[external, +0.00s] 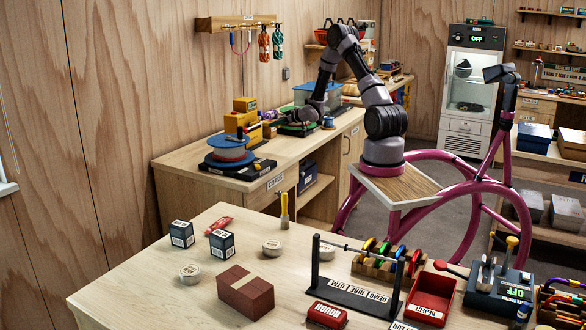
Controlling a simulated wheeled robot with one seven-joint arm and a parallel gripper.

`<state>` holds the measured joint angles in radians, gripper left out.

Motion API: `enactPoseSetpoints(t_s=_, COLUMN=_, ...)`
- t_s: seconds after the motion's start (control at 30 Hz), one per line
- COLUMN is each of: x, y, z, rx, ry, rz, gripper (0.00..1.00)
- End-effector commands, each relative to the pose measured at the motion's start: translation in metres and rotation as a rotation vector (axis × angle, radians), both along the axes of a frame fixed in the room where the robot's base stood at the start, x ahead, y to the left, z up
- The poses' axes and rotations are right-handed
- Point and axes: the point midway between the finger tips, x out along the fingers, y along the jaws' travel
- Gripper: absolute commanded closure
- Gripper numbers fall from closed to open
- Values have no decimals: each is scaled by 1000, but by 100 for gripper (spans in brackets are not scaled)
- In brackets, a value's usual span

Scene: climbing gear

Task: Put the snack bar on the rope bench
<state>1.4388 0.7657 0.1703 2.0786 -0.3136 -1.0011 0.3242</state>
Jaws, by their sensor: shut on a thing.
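The rope bench (176,172) is the light wooden bench along the back wall, with a label on its front edge. My arm reaches over it from the right. My gripper (271,119) is above the bench top, right of the yellow boxes. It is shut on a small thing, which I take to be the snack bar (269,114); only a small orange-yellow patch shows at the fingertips. The fingers and the wrist hide most of it. Whether it touches the bench I cannot tell.
A green-topped item (298,128) lies right of the gripper. A bare strip runs along the bench front. The foreground table (150,285) holds several small items.

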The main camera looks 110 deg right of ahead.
Motion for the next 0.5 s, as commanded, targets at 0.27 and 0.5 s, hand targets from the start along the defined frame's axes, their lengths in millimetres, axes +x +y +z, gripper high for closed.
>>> enactPoseSetpoints(t_s=0.27, x=0, y=0, z=-52, rx=1, ry=-1, rz=0, gripper=100)
enactPoseSetpoints(t_s=0.5, x=0, y=0, z=-95, rx=1, ry=-1, rz=-1, gripper=100)
